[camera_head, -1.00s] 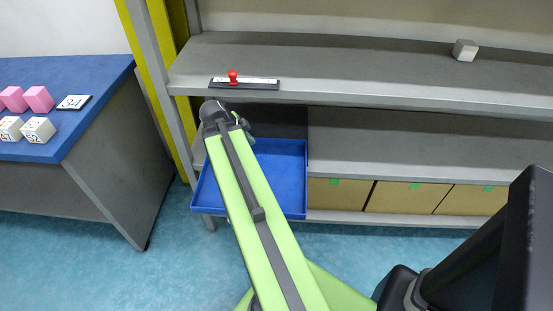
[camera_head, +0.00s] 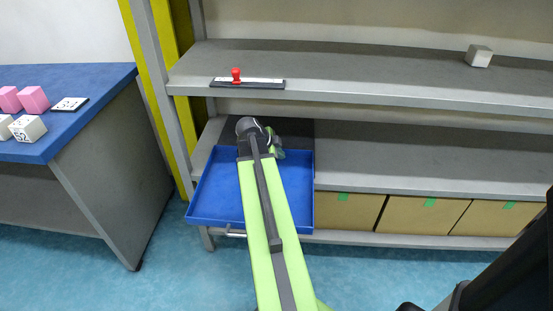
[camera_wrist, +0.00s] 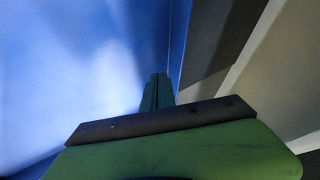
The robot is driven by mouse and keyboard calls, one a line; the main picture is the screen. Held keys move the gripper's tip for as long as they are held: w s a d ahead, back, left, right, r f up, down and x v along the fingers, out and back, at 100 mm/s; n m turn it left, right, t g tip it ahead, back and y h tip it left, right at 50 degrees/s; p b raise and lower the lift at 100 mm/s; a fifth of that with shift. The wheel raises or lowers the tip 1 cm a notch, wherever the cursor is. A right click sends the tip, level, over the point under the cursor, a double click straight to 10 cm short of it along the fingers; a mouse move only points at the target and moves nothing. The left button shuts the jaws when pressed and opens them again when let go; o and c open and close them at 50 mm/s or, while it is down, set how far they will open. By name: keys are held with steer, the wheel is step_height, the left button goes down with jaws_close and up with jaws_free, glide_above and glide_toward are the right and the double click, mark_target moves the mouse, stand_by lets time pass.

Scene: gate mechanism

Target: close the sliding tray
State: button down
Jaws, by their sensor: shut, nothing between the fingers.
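The sliding tray (camera_head: 213,203) is a shallow blue tray. It juts out from the lower left part of the shelf unit in the head view, with a small metal handle (camera_head: 235,233) on its front. My arm reaches over it and hides part of its floor. My gripper (camera_head: 279,150) is partly hidden behind my arm, over the tray's back right part. In the wrist view, my gripper's green fingers (camera_wrist: 157,90) are shut together and empty, against a blue surface of the tray (camera_wrist: 60,75). I cannot tell whether they touch it.
A red-knobbed slider (camera_head: 236,77) and a pale cube (camera_head: 479,56) are on the upper shelf (camera_head: 380,75). Brown drawer fronts (camera_head: 408,214) with green tabs are right of the tray. A blue-topped table (camera_head: 85,82) with pink and white cubes stands left. Floor shows between table and shelf.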

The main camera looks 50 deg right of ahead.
steer(key=shift+w+d+r, duration=0.1)
steer(key=shift+w+d, duration=0.55)
steer(key=shift+d, duration=0.3)
